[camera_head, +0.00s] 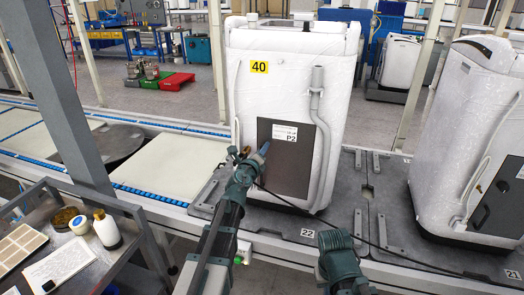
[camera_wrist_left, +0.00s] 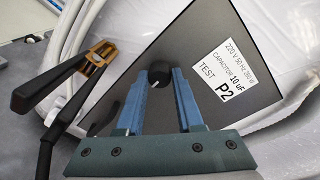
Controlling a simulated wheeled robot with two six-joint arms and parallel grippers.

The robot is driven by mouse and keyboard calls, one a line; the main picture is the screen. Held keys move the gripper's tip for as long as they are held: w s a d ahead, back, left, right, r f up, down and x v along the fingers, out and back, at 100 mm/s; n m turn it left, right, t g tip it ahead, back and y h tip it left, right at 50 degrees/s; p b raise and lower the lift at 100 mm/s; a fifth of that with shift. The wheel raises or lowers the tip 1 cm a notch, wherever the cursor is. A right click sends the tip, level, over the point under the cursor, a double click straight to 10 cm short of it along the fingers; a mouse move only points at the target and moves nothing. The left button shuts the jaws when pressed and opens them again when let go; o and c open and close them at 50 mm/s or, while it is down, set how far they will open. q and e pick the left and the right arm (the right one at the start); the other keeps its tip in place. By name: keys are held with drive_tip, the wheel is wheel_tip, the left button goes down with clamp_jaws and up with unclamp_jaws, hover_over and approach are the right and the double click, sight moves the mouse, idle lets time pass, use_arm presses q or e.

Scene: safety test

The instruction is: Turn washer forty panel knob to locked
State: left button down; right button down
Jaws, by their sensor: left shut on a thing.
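Washer forty (camera_head: 290,85) is a white, wrapped machine with a yellow "40" tag. Its dark panel (camera_head: 293,178) has a white "P2" label, which also shows in the left wrist view (camera_wrist_left: 222,85). My left gripper (camera_head: 264,149) is at the upper left of the panel. In the left wrist view, the blue fingers of my left gripper (camera_wrist_left: 158,80) are closed around a small round black knob (camera_wrist_left: 158,71) on the panel. No pointer or lock mark on the knob can be made out. My right arm shows at the lower right, but its gripper fingers do not.
A brass-coloured clip with black handles (camera_wrist_left: 95,62) is beside the panel. A thin black cable runs right across the grey pallet (camera_head: 345,215). Another washer (camera_head: 470,150) stands at right. A cart (camera_head: 85,260) with bottle and tray is at lower left.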

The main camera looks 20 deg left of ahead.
use_arm(q)
drive_tip(key=shift+m, duration=0.6)
drive_tip(key=c, duration=0.5)
unclamp_jaws()
drive_tip(key=shift+c, duration=0.2)
